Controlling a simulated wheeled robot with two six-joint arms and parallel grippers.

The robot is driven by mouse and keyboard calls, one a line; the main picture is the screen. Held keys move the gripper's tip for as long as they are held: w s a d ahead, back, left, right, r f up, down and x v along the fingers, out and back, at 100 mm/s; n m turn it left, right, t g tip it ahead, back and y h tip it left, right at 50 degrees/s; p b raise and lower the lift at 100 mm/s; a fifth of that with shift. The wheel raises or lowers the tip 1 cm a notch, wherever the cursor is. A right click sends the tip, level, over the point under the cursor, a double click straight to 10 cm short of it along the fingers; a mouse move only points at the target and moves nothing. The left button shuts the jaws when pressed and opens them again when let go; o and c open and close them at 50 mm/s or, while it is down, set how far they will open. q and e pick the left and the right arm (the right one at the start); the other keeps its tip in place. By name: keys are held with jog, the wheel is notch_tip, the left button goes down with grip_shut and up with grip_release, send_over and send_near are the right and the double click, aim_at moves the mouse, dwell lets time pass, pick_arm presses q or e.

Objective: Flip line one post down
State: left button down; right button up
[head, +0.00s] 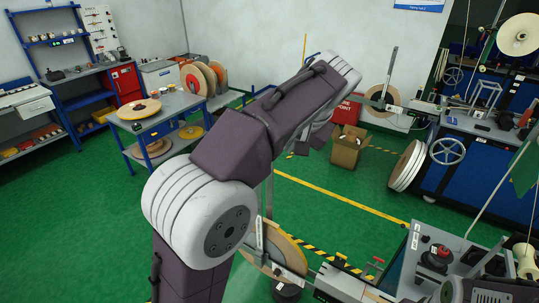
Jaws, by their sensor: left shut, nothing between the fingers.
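My left arm crosses the middle of the head view, and its gripper (320,135) hangs at the far end, partly hidden behind the forearm. Its fingers show poorly, and nothing is seen held. Below it, a tan reel (285,252) sits on a near payoff unit, with a grey upright bar (259,238) across its face, partly hidden by my arm. Farther back, a second tan reel (379,101) has a long grey bar (391,66) standing up, slightly tilted. I cannot tell which bar is line one's post. My right gripper is not clearly seen.
A blue machine bench (462,185) with a handwheel stands at right. A cardboard box (347,150) and white reels (407,166) are on the green floor. A table (184,102) with reels is at left. The floor behind the near unit is open.

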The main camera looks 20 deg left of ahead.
pick_arm(q)
jog(key=w+a+f+p, duration=0.2)
jog(key=w+a+f, duration=0.2)
jog(key=a+f, duration=0.3)
jog(key=shift+a+f, duration=0.15)
jog(key=shift+f, duration=0.6)
jog(key=shift+w, duration=0.15)
